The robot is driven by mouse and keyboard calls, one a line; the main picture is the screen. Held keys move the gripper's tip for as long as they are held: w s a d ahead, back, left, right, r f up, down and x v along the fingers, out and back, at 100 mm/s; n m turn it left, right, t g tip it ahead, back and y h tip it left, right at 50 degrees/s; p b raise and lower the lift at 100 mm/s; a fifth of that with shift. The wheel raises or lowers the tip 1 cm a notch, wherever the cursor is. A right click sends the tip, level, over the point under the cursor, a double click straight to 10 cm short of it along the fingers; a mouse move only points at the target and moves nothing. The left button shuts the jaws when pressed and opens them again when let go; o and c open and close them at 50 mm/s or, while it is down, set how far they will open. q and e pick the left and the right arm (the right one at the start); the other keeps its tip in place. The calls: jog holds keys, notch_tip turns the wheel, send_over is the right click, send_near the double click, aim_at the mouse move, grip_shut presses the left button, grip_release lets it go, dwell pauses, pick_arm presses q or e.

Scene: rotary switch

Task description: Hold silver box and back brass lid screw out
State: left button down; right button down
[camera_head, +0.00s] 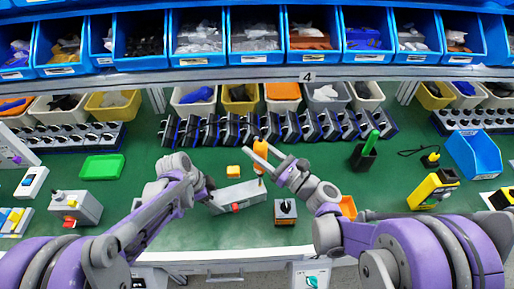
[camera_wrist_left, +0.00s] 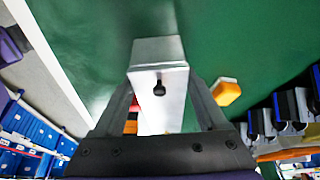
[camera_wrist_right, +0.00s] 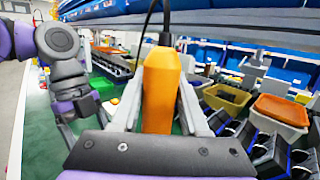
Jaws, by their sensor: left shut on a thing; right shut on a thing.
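The silver box (camera_head: 240,193) lies on the green bench in front of me, with a small red part on its near side. My left gripper (camera_head: 211,196) is shut on the box's left end. In the left wrist view the silver box (camera_wrist_left: 160,84) sits between the fingers, a dark knob on its end face. My right gripper (camera_head: 264,156) is shut on an orange-handled screwdriver (camera_head: 260,150), held upright over the box's right end. Its orange handle (camera_wrist_right: 161,88) fills the gap in the right wrist view. The brass screw is too small or hidden; I cannot tell whether the tip touches it.
A small yellow block (camera_head: 233,171) lies behind the box. A grey switch box with a dark knob (camera_head: 285,211) stands to its right. A row of dark units (camera_head: 200,131) and parts bins line the back.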

jog(key=shift+f, duration=0.6)
dwell(2.2)
jog(key=shift+w+a+f, duration=0.15)
jog(key=shift+a+f, duration=0.15)
jog(key=shift+a, duration=0.05)
dwell(3.7)
jog(key=shift+r, duration=2.25)
